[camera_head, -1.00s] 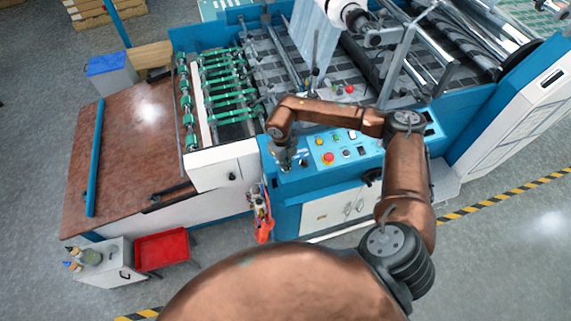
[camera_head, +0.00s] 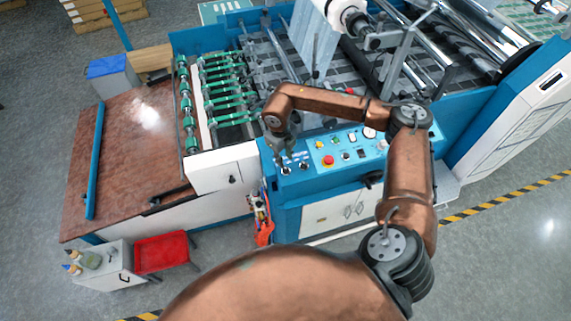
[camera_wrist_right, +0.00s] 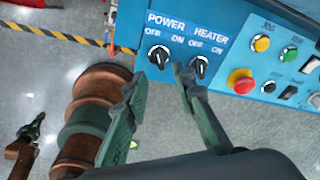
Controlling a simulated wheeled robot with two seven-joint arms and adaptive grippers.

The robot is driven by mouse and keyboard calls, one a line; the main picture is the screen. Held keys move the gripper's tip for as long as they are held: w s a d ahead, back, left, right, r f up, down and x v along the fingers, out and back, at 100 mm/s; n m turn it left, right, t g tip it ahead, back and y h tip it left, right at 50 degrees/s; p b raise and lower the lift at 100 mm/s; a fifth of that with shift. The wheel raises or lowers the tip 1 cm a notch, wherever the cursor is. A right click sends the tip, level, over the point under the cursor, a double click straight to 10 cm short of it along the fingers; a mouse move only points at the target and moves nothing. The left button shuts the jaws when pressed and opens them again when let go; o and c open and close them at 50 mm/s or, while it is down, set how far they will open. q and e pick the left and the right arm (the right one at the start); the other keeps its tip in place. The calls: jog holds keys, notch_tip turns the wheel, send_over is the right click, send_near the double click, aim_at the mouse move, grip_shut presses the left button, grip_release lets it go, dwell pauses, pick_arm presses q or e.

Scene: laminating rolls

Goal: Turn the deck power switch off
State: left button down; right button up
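The POWER knob (camera_wrist_right: 159,56) is a dark rotary switch on the blue panel in the right wrist view, with OFF and ON printed above it. I cannot tell surely which way its pointer is set. The HEATER knob (camera_wrist_right: 200,66) is just to its right. My right gripper (camera_wrist_right: 158,78) is open, its green-grey fingertips apart below the POWER knob, with nothing between them. In the head view my right gripper (camera_head: 284,149) hangs just behind the two knobs (camera_head: 286,170). A small dark-tipped copper arm end (camera_wrist_right: 33,127), probably my left gripper, shows at the wrist view's left.
A red button (camera_head: 328,160) and other buttons sit right of the knobs on the control panel (camera_head: 350,170). A white box (camera_head: 225,168) stands left of the panel. A red stool (camera_head: 162,252) is on the floor. Rollers lie behind.

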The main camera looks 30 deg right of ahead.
jog(key=r, duration=0.5)
jog(key=shift+a+r, duration=0.1)
jog(key=shift+a, duration=0.2)
